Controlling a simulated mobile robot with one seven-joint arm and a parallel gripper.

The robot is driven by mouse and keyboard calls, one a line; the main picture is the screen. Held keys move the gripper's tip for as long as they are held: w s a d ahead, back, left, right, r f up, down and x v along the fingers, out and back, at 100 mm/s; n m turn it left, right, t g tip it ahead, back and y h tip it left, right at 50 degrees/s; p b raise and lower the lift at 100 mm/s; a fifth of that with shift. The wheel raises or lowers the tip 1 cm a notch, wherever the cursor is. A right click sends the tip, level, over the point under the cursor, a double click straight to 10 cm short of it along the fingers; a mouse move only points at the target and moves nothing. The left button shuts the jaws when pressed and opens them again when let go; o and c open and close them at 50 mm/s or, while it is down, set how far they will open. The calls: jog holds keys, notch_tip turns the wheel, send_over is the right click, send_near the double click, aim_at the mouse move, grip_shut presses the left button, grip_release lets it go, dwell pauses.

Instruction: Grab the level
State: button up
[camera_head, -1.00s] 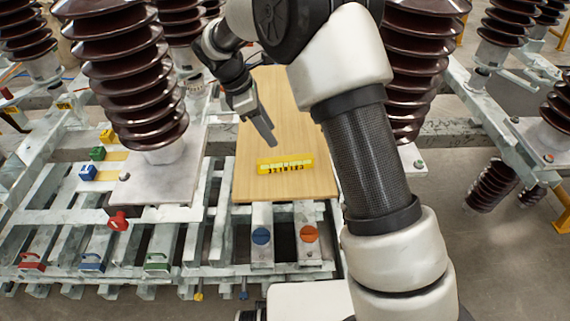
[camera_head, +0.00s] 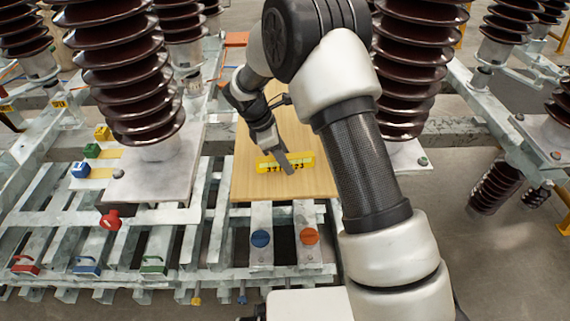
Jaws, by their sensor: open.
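The yellow level (camera_head: 305,161) lies flat on a light wooden board (camera_head: 250,187), with dark markings along it. My gripper (camera_head: 287,172) points down at the level, and its fingers cover the level's middle in this view. The jaws are open, and nothing is held between them. I cannot tell how high the fingertips are above the board or whether they touch the level.
Tall brown ribbed insulators (camera_head: 125,75) stand left and right of the board. A blue disc (camera_head: 260,238) and an orange disc (camera_head: 309,236) sit in front of it. Colored blocks (camera_head: 81,170), a red knob (camera_head: 110,219) and several handles (camera_head: 87,267) are on the left frame.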

grip_shut()
